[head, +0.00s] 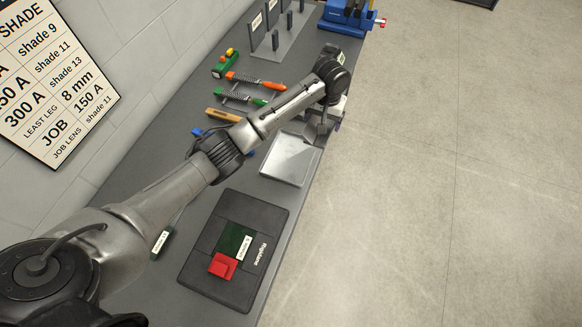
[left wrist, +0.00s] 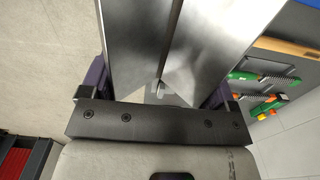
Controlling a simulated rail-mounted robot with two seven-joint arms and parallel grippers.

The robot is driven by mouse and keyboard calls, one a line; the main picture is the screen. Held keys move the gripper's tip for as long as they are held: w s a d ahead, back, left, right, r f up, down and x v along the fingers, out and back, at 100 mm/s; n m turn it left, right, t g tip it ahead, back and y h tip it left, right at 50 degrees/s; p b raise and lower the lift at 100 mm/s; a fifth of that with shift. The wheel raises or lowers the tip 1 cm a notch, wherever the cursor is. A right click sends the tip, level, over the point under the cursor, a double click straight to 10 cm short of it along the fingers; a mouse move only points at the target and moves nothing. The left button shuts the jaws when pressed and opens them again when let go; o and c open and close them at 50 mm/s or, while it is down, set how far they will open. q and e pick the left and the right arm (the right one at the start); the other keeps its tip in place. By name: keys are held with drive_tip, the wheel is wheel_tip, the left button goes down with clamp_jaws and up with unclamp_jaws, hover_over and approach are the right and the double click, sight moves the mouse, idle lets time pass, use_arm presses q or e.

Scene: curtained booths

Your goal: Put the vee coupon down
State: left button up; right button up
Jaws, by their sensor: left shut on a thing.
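The vee coupon (left wrist: 130,45) is bright bare steel, two plates meeting along a groove, and fills the upper middle of the left wrist view. My left gripper (left wrist: 157,88) is shut on it, with a purple finger at each side. In the head view my left gripper (head: 329,120) is at the bench's right edge, just beyond a shallow metal tray (head: 291,158). There the wrist hides most of the coupon, and I cannot tell whether it touches the bench. My right gripper is in neither view.
The grey bench (head: 170,150) holds wire brushes with orange (head: 272,85) and green handles and a wooden-handled tool (head: 222,115). A blue vise (head: 347,14) is at the far end. A black mat (head: 200,262) with a green-and-red item lies nearer. Open floor is on the right.

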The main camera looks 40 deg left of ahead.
use_arm(q)
drive_tip(key=w+a+f+b, duration=0.1)
drive_tip(key=w+f+b, duration=0.3)
drive_tip(key=f+b, duration=0.15)
drive_tip(key=p, duration=0.2)
hover_over(291, 156)
wheel_tip(291, 156, down, 8)
drive_tip(key=shift+w+f, duration=0.1)
drive_tip(key=shift+f, duration=2.1)
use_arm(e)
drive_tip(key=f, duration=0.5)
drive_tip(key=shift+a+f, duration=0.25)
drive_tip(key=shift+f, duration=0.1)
use_arm(q)
drive_tip(key=shift+f, duration=0.15)
drive_tip(key=o, duration=1.1)
drive_tip(key=shift+c, duration=0.2)
wheel_tip(291, 156, up, 12)
drive_tip(key=shift+p, duration=0.45)
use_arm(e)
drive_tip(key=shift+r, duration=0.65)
